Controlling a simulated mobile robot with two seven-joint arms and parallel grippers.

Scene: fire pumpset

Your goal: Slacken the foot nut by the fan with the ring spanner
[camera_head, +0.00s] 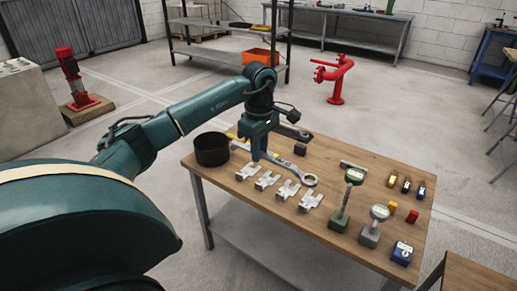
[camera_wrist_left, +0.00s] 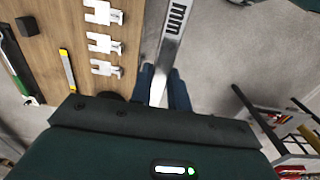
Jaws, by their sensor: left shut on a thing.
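In the left wrist view the spanner (camera_wrist_left: 178,28), marked "mm", runs between the fingers (camera_wrist_left: 165,88). My right gripper is not in view. No fan or foot nut can be made out in these frames.
On the table (camera_head: 290,220) stand a black round bin (camera_head: 212,149), several pale slotted plates (camera_head: 288,190), two gauges on stands (camera_head: 345,200), a blue box (camera_head: 402,253) and small coloured blocks. A red pump (camera_head: 72,80) and red pipework (camera_head: 337,80) stand on the floor beyond.

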